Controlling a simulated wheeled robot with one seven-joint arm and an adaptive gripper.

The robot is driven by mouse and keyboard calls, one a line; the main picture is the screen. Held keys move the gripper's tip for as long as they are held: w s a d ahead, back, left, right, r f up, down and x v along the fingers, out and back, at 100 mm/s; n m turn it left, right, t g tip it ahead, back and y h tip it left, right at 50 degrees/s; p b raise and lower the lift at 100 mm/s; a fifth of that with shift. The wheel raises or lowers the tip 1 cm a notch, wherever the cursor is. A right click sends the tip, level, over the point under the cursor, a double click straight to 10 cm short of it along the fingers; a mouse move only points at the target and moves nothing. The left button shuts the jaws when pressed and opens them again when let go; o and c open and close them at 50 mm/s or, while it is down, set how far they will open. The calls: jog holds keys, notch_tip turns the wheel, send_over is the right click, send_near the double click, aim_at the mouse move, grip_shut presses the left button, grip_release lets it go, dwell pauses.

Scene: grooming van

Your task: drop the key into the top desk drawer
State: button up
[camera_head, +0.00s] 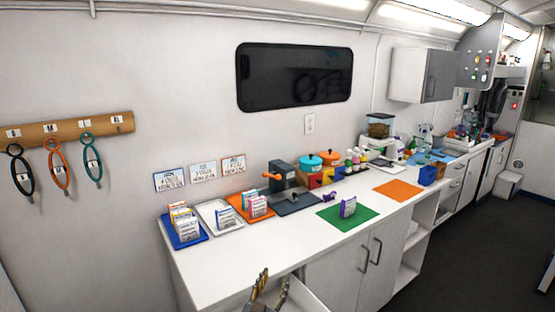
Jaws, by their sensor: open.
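My gripper (273,284) shows at the bottom edge, with its two fingers apart. I see nothing held between them. It is in front of the white counter, over or beside what looks like a pulled-out white drawer (308,298) at the counter's front. The drawer is cut off by the frame and partly hidden by my gripper, so its inside is mostly out of sight. I cannot make out a key anywhere. A small purple object (330,197) lies on the counter, too small to identify.
The white counter (305,235) holds card trays (190,238), a green mat (335,222) with a card packet, an orange mat (398,190), a dark press (283,180) and coloured pots. Cabinet doors (345,270) stand right of the drawer. Dark floor (465,255) is clear at right.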

jog(key=v, duration=1.1)
jog(key=s+d+r+m+g+h+p, duration=0.1)
jog(key=s+d+r+g+h, duration=0.2)
jog(key=d, duration=0.5)
jog(key=s+d+r+g+p, duration=0.1)
jog(key=s+d+r+g, duration=0.25)
jog(key=d, duration=0.55)
jog(key=s+d+r+m+g+h, duration=0.15)
jog(key=d+g, duration=0.25)
jog(key=d, duration=0.4)
jog(key=s+d+r+n+g+y+p, duration=0.1)
jog(key=s+d+g+y, duration=0.1)
jog(key=s, duration=0.4)
jog(key=s+d+r+n+g+y+p, duration=0.1)
jog(key=s+r+n+g+y, duration=0.1)
jog(key=s, duration=0.4)
jog(key=s+a+r+n+t+y+p, duration=0.1)
jog(key=s+a+r+n+t+y, duration=0.2)
jog(key=s+a+r+y, duration=0.2)
jog(key=shift+s+y, duration=0.35)
jog(key=shift+s, duration=0.25)
jog(key=shift+r, duration=0.15)
jog(key=shift+c, duration=0.3)
